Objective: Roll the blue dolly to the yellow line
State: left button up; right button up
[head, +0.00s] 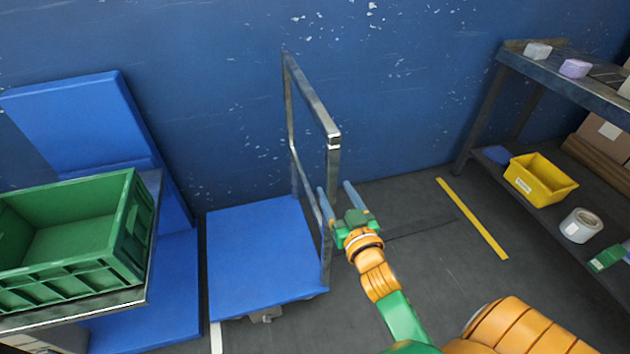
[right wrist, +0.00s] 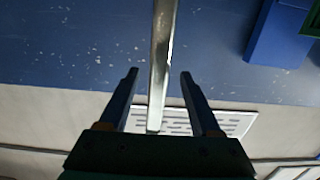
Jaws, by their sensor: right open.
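The blue dolly (head: 255,250) stands on the dark floor by the blue wall, with a grey metal push handle (head: 312,95) along its right side. The yellow line (head: 472,217) lies on the floor to the right of the dolly. My right gripper (head: 343,190) is open beside the handle's near upright, with its fingers pointing toward the wall. In the right wrist view, a metal bar of the handle (right wrist: 162,60) shows ahead of and between the open fingers (right wrist: 158,85); I cannot tell whether they touch it. My left gripper is not in view.
A green crate (head: 130,245) sits on a surface at the left, beside blue panels (head: 85,115). A metal shelf (head: 570,85) at the right holds a yellow bin (head: 540,180) and a tape roll (head: 580,226). The floor between dolly and line looks clear except for my right arm.

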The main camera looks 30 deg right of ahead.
aim_at(327, 170)
jog(key=shift+w+r, duration=0.6)
jog(key=shift+r, duration=0.05)
jog(key=x, duration=0.6)
jog(key=shift+d, duration=0.15)
jog(key=shift+s, duration=0.1)
grip_shut()
dwell(0.5)
